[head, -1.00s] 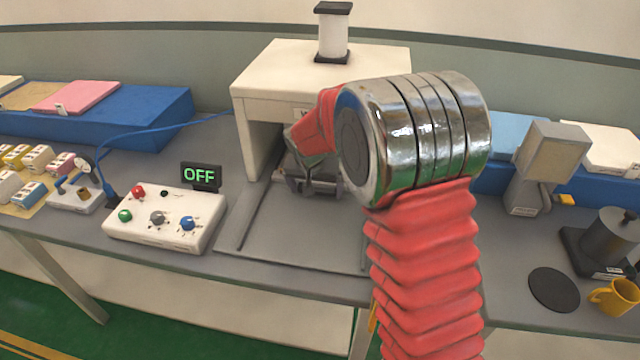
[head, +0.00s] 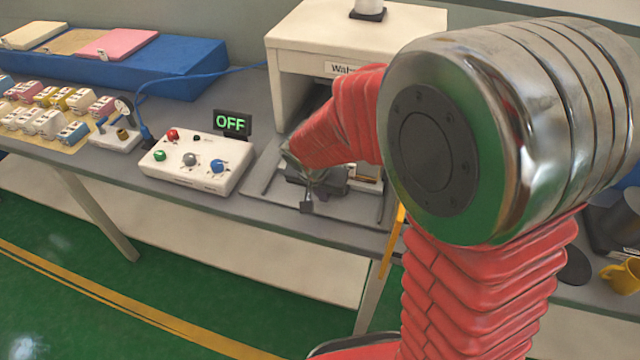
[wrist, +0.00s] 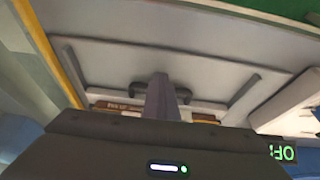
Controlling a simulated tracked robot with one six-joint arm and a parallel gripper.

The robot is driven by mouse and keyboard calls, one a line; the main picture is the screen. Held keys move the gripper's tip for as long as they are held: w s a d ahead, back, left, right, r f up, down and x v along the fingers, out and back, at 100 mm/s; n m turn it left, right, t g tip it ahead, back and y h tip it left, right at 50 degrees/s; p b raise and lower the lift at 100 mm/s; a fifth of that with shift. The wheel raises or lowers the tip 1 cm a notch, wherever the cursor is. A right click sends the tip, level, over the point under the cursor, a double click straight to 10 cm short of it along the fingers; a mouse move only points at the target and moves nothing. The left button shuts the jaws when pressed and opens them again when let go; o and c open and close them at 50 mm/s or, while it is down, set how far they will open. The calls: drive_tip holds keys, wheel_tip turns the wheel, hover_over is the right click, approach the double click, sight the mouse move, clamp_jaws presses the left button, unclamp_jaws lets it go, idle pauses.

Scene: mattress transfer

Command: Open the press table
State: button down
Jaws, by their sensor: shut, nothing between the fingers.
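The press (head: 290,45) is a white frame with a cylinder on top, standing on the grey bench. Its front opening is largely hidden by my arm. Below it lies a grey base plate with dark side rails (head: 262,172), also seen in the wrist view (wrist: 110,60). A brownish strip (head: 368,168) shows behind my gripper; in the wrist view it carries small lettering (wrist: 120,106). A dark bar, perhaps a handle, runs beside it. My gripper (head: 307,205) is shut and empty, pointing down over the front part of the plate. Contact with the table cannot be told.
A white control box (head: 195,168) with coloured buttons and knobs stands left of the plate, with a display (head: 232,122) reading OFF behind it. Small blocks (head: 45,122) and a blue slanted stand (head: 160,75) lie farther left. A yellow mug (head: 622,274) is at the right.

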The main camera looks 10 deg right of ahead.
drive_tip(key=c, duration=1.7)
unclamp_jaws()
drive_tip(key=shift+w+a, duration=0.15)
drive_tip(key=shift+w, duration=0.1)
drive_tip(key=o, duration=1.7)
drive_tip(key=shift+r, duration=0.1)
drive_tip(key=shift+r, duration=0.1)
drive_tip(key=v, duration=1.3)
drive_tip(key=shift+s+r, duration=0.2)
drive_tip(key=shift+s, duration=0.1)
drive_tip(key=shift+a, duration=0.1)
